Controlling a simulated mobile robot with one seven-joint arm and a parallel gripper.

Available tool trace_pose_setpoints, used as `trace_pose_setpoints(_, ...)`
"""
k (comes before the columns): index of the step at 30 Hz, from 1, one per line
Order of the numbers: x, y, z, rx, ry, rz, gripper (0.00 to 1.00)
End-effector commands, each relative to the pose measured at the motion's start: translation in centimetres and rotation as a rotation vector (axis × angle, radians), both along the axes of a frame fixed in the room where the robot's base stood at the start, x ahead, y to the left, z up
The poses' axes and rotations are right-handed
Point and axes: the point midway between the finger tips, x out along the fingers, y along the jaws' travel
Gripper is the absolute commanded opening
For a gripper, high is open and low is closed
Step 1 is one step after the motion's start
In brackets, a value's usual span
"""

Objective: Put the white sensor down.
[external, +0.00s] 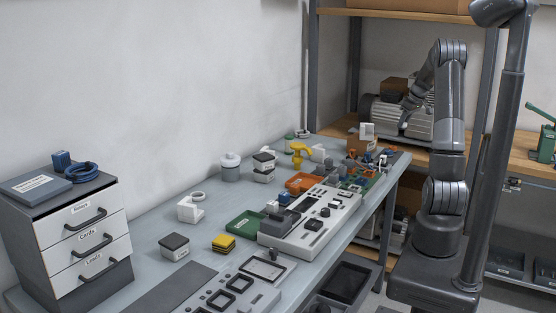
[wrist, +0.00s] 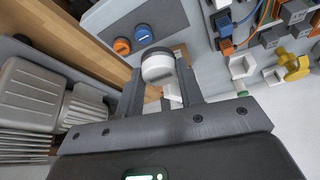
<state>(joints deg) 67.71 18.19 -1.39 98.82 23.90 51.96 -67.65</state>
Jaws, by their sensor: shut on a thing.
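The white sensor (wrist: 158,68), a short round white body with a dark top, sits between the two fingers of my gripper (wrist: 160,82) in the wrist view. The fingers are shut on it. A white piece shows just below it, and I cannot tell whether it is part of the sensor. In the external view my gripper (external: 407,112) is at the far end of the workbench, in front of the grey motor on the shelf. The sensor is too small to make out there.
The workbench (external: 150,240) is crowded at its far end with coloured parts and a yellow valve (external: 300,152). A grey finned motor (wrist: 45,105) is close at left in the wrist view. A panel with blue and orange round parts (wrist: 122,46) lies beyond the fingers.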

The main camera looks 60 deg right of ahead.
Motion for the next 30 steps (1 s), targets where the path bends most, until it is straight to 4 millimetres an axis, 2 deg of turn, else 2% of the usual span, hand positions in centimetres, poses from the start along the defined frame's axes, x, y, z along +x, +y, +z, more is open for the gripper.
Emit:
trace_pose_setpoints(5,6.5,1.4,0.0,0.002,0.000,0.022,0.12)
trace_pose_setpoints(8,11.1,2.7,0.1,0.000,-0.001,0.030,0.12)
trace_pose_setpoints(14,20.2,6.8,0.1,0.000,0.000,0.039,0.12)
trace_pose_setpoints(18,26.1,10.5,0.1,-0.001,-0.001,0.041,0.12)
trace_pose_setpoints(23,32.3,15.6,0.1,-0.001,0.000,0.041,0.12)
trace_pose_setpoints(30,40.5,24.7,0.1,-0.001,0.000,0.036,0.12)
